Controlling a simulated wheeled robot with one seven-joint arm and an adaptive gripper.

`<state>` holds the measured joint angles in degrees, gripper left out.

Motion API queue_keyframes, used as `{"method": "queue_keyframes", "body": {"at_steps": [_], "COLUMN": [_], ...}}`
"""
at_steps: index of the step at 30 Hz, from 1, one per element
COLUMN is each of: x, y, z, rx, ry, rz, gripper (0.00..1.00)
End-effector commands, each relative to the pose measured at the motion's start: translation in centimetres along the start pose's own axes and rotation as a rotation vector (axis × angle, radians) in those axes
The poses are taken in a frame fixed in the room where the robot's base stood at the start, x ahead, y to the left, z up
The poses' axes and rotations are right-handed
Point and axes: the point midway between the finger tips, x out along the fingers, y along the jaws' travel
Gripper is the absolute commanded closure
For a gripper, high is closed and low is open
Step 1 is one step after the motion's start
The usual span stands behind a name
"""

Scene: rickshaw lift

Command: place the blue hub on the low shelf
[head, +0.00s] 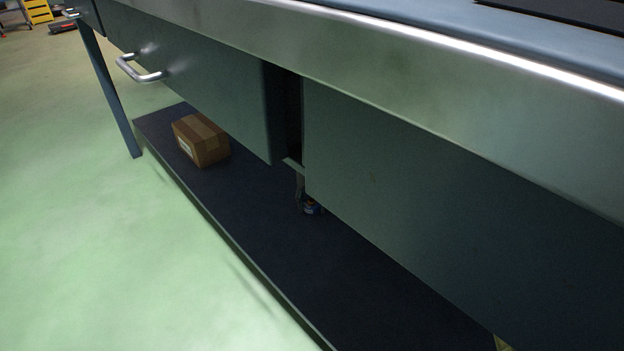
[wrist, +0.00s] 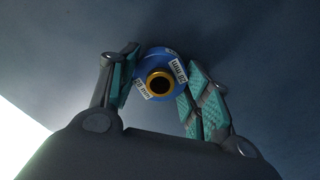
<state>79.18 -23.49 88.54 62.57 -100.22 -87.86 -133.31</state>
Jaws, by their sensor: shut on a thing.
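The blue hub (wrist: 146,64) sits between the fingers of my gripper (wrist: 160,62) in the wrist view. It has white labels with print and a gold ring around a dark bore. The fingers, with teal pads, are shut on it from both sides. In the head view the hub (head: 312,207) is a small blue spot beneath the bench, over the dark low shelf (head: 255,225). Most of my gripper is hidden there behind the bench front. I cannot tell whether the hub touches the shelf.
A cardboard box (head: 202,140) stands on the shelf's left part. The bench drawer (head: 190,85) with a metal handle and a front panel (head: 420,190) overhang the shelf. A bench leg (head: 110,90) stands at the left. The shelf between box and hub is clear.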

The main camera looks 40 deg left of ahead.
Motion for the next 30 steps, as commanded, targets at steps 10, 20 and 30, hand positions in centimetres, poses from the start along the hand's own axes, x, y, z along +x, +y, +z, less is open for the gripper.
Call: {"method": "queue_keyframes", "body": {"at_steps": [10,20,30], "x": [0.2,0.1,-4.3], "y": [0.0,0.0,0.0], "z": [0.0,0.0,0.0], "rx": [0.000,0.000,0.000], "ry": [0.000,0.000,-0.001], "rz": [0.000,0.000,-0.002], "gripper": [0.30,0.30,0.30]}}
